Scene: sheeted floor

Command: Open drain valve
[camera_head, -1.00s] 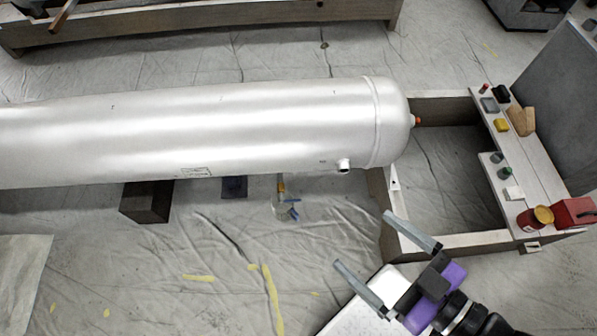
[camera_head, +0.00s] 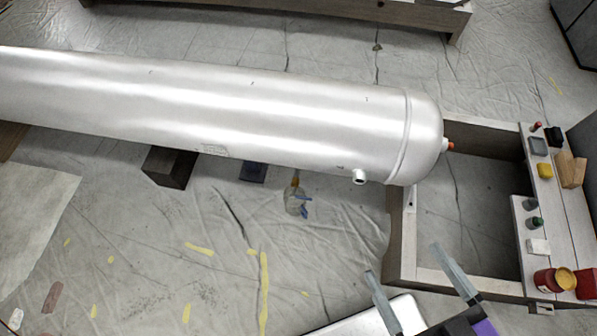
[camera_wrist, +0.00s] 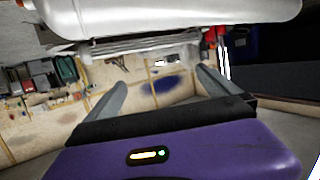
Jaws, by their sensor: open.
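A long silver tank (camera_head: 230,110) lies across the head view, with a short pipe stub (camera_head: 359,177) low on its near side. Below the tank, a small fitting with a yellow-orange top and blue parts (camera_head: 298,200) shows near the floor; I take it for the drain valve, but its details are too small to tell. My gripper (camera_head: 403,262) is open and empty, to the right of and nearer than the fitting, well apart from it. In the wrist view, the open fingers (camera_wrist: 161,78) have nothing between them, and a pale tank-like body (camera_wrist: 170,18) spans the top.
A wooden frame (camera_head: 402,235) stands under the tank's right end. Its shelf (camera_head: 562,225) holds a red can (camera_head: 545,281), blocks and small bottles. A dark block (camera_head: 169,167) sits under the tank. The sheeted floor (camera_head: 130,240) at front left is mostly clear.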

